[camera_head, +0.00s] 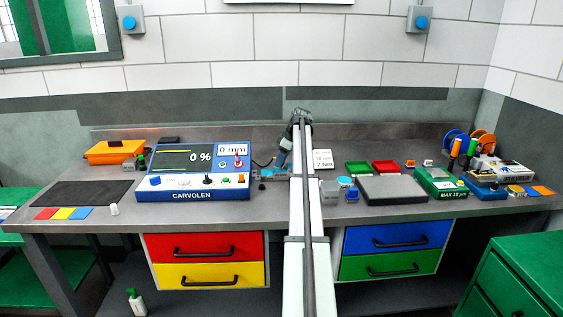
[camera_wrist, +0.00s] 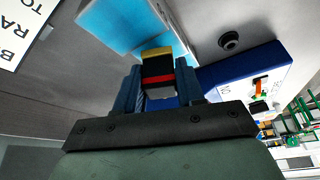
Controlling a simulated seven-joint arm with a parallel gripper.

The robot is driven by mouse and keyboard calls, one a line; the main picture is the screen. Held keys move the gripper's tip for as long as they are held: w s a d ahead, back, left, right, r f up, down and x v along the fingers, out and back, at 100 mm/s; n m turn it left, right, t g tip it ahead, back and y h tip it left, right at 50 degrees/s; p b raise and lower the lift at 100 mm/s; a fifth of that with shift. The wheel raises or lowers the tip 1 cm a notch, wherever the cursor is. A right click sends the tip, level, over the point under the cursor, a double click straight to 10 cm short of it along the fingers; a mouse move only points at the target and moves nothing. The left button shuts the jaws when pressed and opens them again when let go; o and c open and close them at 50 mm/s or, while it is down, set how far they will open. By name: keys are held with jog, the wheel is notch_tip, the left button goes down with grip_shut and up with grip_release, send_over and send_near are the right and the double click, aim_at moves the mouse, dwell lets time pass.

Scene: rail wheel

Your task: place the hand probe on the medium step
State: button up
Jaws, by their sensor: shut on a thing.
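My gripper (camera_wrist: 160,90) is shut on the hand probe (camera_wrist: 158,66), a small block with yellow, black and red bands that shows between the fingers in the wrist view. Light blue step faces (camera_wrist: 112,22) lie just beyond the probe, with another light blue face beside its far end. I cannot tell whether the probe touches a step. The probe is too small and hidden to make out there. My arm covers the block's right side.
The blue console (camera_head: 193,173) stands close on the left; its side (camera_wrist: 240,66) also shows in the wrist view. A white card (camera_head: 323,159) stands right of my arm. A grey plate (camera_head: 394,189) and green and red trays lie further right. A black round fitting (camera_wrist: 229,40) is nearby.

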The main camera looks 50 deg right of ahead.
jog(key=shift+f, duration=0.4)
jog(key=shift+f, duration=0.1)
jog(key=o, duration=1.1)
jog(key=v, duration=1.2)
